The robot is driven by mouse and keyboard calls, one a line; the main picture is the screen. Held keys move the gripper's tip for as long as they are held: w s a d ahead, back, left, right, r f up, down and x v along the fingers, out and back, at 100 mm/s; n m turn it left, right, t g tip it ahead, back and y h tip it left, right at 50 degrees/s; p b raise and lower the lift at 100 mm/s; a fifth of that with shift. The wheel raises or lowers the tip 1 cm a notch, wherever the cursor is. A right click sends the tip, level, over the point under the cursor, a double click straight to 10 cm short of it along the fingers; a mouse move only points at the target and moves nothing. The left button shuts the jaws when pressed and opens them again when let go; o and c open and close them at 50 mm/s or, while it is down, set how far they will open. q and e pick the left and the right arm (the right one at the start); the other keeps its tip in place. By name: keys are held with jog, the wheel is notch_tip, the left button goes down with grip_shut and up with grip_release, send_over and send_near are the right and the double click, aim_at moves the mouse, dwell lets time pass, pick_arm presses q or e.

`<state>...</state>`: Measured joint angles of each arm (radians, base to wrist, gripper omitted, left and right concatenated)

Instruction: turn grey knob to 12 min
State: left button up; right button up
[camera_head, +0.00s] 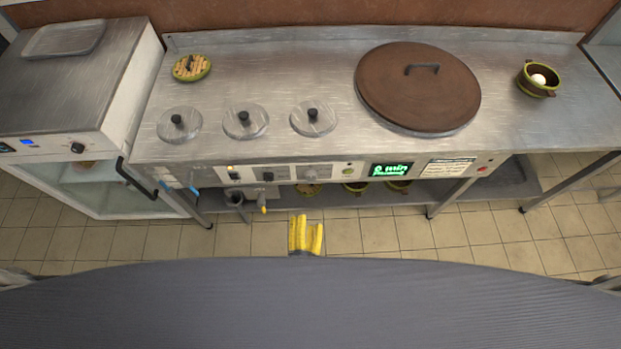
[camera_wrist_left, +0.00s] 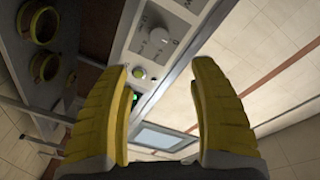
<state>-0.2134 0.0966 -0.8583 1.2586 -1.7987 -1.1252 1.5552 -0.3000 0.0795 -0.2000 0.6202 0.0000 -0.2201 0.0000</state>
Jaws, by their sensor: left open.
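The grey knob (camera_head: 314,172) is on the front control panel (camera_head: 330,172) of the steel counter. In the left wrist view the round pale grey knob (camera_wrist_left: 157,44) shows beyond my fingertips, near the top. A green display (camera_head: 391,169) to the right of the knob appears to read "0 min". My left gripper (camera_head: 306,220) has yellow fingers and is in front of and below the panel, apart from the knob. In the left wrist view the gripper (camera_wrist_left: 165,72) is open, with nothing between its fingers. My right gripper is out of view.
A small green button (camera_head: 348,169) lies between knob and display. A tap (camera_head: 263,197) hangs below the panel, with green bowls (camera_head: 355,186) on the shelf underneath. A big brown lid (camera_head: 418,88) and several small lids (camera_head: 246,121) are on the counter. The floor in front is clear.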

aim_at(311, 179)
pick_arm(q)
jog(key=w, duration=1)
jog(key=w+d, duration=0.1)
jog(key=w, duration=0.5)
jog(key=shift+f, duration=0.1)
jog(key=c, duration=1.3)
jog(key=shift+c, duration=0.2)
